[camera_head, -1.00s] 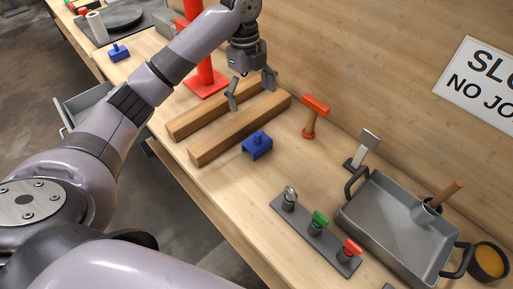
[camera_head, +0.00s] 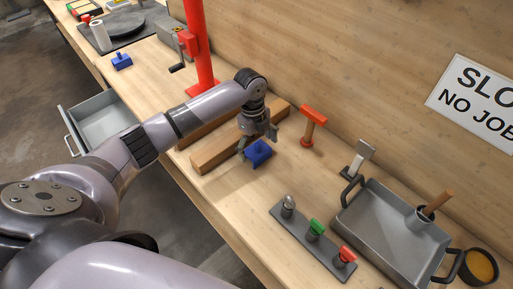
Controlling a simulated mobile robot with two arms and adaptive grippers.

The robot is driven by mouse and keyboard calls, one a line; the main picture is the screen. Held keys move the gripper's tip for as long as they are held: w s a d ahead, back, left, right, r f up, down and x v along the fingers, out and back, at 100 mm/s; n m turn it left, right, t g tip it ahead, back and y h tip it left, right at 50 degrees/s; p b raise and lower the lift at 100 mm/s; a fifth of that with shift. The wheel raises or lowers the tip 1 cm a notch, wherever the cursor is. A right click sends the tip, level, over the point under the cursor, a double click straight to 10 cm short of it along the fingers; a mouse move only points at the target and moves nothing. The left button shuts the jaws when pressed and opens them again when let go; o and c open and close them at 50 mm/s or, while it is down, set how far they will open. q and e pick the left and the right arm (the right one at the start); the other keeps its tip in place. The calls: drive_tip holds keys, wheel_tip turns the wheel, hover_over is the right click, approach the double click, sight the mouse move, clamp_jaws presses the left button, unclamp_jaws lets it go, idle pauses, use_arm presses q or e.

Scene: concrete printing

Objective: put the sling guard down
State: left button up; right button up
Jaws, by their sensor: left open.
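A blue block-like piece with a small knob, likely the sling guard (camera_head: 260,156), sits on the bench in front of the wooden beams. My left gripper (camera_head: 258,145) is open directly over it, one finger on each side in the picture. The gripper hides part of the piece's top, and I cannot tell whether the fingers touch it. A second, similar blue piece (camera_head: 122,62) stands far back on the left of the bench. My right gripper is not in view.
Two wooden beams (camera_head: 215,153) lie behind the gripper, partly under my arm. An orange-red T-shaped post (camera_head: 313,123), a rack of coloured knobs (camera_head: 312,241) and a grey pan (camera_head: 384,235) stand right. A grey drawer (camera_head: 103,122) hangs open at left.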

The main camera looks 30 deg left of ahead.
use_arm(q)
drive_tip(key=shift+d+f, duration=0.15)
drive_tip(key=shift+f, duration=1)
drive_tip(key=shift+c, duration=0.6)
drive_tip(key=c, duration=1.3)
drive_tip(key=shift+r, duration=0.1)
